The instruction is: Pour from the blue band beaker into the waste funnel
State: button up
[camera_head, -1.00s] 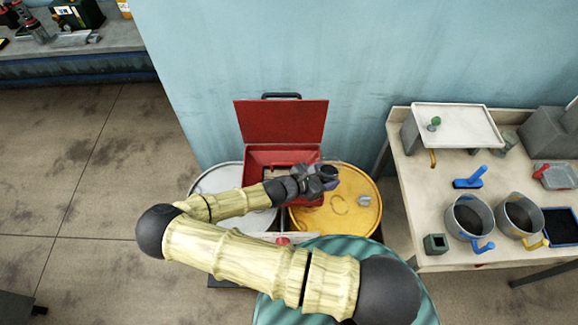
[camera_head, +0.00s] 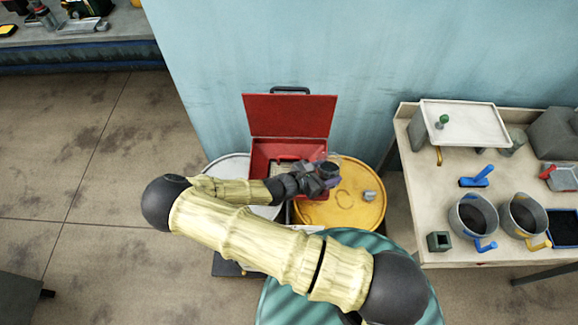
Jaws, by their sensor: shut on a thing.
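The waste funnel (camera_head: 262,152) is a red square box with its red lid (camera_head: 290,116) standing open behind it. It sits over a white drum and a yellow drum, and a pale grate shows inside. My gripper (camera_head: 318,176) is at the funnel's right front corner, over the yellow drum. It is shut on a small dark-mouthed beaker (camera_head: 329,168), with a bluish-purple patch low on its side. I take this as the blue band beaker. Its exact tilt is hard to tell, and no stream of liquid is visible. My forearm hides the funnel's front.
The yellow drum (camera_head: 358,208) carries a small grey cap. The white drum (camera_head: 226,172) is at left. On the right bench (camera_head: 420,190) stand a pot with a blue handle (camera_head: 472,214), a pot with a yellow handle (camera_head: 524,214) and a white raised tray (camera_head: 465,122).

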aim_at(322, 165)
jog(key=shift+w+a+f+n+h+b, duration=0.15)
jog(key=shift+a+f+n+h+b, duration=0.25)
jog(key=shift+b, duration=0.35)
jog(key=shift+w+a+r+n+h+b, duration=0.2)
jog(key=shift+a+r+n+h+b, duration=0.1)
jog(key=shift+r+n+h+b, duration=0.2)
jog(key=b, duration=0.1)
jog(key=a+f+n+h+b, duration=0.1)
jog(key=b, duration=0.1)
jog(key=shift+w+a, duration=0.1)
jog(key=shift+w, duration=0.2)
jog(key=shift+w+a+r+n+t+h+b, duration=0.15)
jog(key=shift+a+n+h+b, duration=0.15)
jog(key=shift+n+b, duration=0.2)
jog(key=shift+w+a+n+t+h+b, duration=0.1)
jog(key=shift+a+n+t+h+b, duration=0.1)
jog(key=shift+n+h+b, duration=0.25)
jog(key=shift+r+n, duration=0.15)
jog(key=shift+n, duration=0.1)
jog(key=shift+a+r+n+t+h+b, duration=0.1)
jog(key=shift+r+n+t+h+b, duration=0.45)
jog(key=shift+n, duration=0.45)
jog(key=shift+r+n+t+h+b, duration=0.35)
jog(key=shift+r+n+h, duration=0.2)
jog(key=shift+n, duration=0.45)
jog(key=shift+w+a+r+n+t+p, duration=0.1)
jog(key=shift+r+n+t+p, duration=0.25)
jog(key=shift+r+n+t, duration=0.7)
